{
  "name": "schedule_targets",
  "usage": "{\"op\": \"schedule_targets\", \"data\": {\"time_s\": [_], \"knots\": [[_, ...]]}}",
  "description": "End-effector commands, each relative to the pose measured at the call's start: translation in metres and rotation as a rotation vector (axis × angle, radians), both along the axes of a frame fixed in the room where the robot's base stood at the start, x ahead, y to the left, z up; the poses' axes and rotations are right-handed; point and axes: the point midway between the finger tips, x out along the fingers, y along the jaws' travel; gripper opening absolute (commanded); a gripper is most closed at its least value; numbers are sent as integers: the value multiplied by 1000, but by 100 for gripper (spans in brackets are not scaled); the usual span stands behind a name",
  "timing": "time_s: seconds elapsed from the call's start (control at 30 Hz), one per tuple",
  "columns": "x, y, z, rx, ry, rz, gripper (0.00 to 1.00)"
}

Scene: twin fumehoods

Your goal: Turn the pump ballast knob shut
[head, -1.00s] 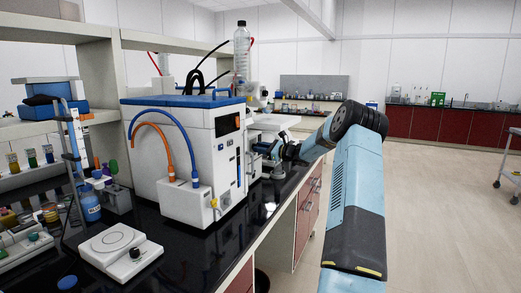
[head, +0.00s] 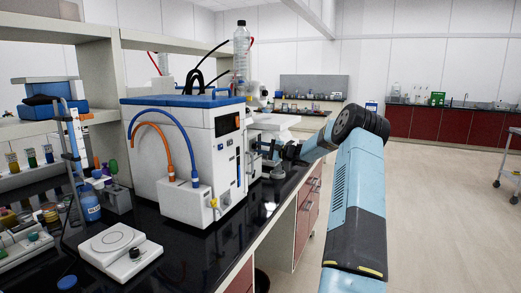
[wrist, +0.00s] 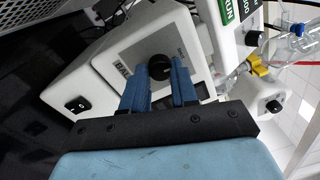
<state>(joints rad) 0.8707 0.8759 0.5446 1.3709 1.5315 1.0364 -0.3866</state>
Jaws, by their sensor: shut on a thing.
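The ballast knob (wrist: 160,66) is a round black knob on the face of a white box, the pump (wrist: 128,58), whose label is partly hidden and begins "BAL". My gripper (wrist: 161,74) reaches it from the front, with one blue finger on each side, shut on the knob. The fingers cover parts of the knob's sides and of the label. In the head view my gripper (head: 268,152) is at the bench edge, just right of a large white instrument. The knob is too small to make out there.
The large white instrument (head: 187,143) with blue and orange hoses stands left of my gripper. In the wrist view, a box with a green RUN label (wrist: 226,10), a rocker switch (wrist: 76,104) and another black knob (wrist: 273,106) are close by. The floor (head: 440,210) at right is clear.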

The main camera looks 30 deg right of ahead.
Motion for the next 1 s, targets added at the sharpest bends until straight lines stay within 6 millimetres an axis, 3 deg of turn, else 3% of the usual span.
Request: {"op": "schedule_targets", "data": {"time_s": [0.8,0.83,1.0], "knots": [[-1,2,-7,-94,-64,7,0],[-1,2,-7,-94,-64,7,30],[-1,1,-6,-94,-66,5,46]]}}
